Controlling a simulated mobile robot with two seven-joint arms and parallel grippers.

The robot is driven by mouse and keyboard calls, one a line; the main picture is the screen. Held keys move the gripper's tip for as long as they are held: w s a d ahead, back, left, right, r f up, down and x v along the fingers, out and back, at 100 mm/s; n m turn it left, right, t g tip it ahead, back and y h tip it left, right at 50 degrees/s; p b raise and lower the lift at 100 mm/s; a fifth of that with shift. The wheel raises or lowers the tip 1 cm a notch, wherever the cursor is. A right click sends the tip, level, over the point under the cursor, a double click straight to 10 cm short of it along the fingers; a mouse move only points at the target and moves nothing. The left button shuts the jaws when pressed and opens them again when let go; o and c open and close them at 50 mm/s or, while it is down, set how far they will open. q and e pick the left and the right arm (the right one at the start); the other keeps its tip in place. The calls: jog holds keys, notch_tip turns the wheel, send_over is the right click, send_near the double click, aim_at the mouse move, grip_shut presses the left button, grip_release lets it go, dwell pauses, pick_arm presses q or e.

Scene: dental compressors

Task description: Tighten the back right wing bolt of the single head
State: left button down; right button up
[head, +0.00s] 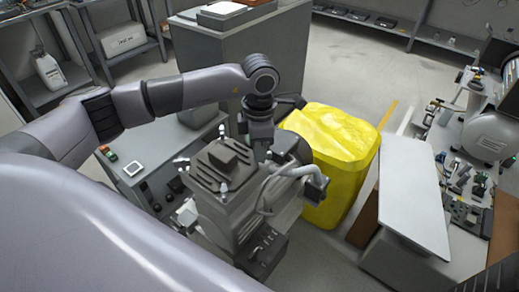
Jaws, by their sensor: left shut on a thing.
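The single head (222,165) is a grey-brown block with a ribbed top plate, on a metal machine in the middle of the head view. Small pale wing bolts show at its corners: one at the back (222,131), one at the left (181,161) and one at the front (224,187). My left gripper (262,152) points down at the head's back right corner. It is shut on the back right wing bolt, which is mostly hidden by the fingers. My right gripper is not in view.
Hoses and a dark motor (292,148) sit just right of the head. A yellow bag-lined bin (335,150) stands beyond. A grey control cabinet (145,165) is at the left. A white panel (412,190) and a cluttered bench are at the right.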

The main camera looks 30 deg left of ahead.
pick_arm(q)
jog(key=shift+r, duration=0.1)
dwell(0.3)
jog(key=c, duration=1.2)
grip_release()
notch_tip(320, 180, up, 7)
jog(key=shift+r, duration=0.1)
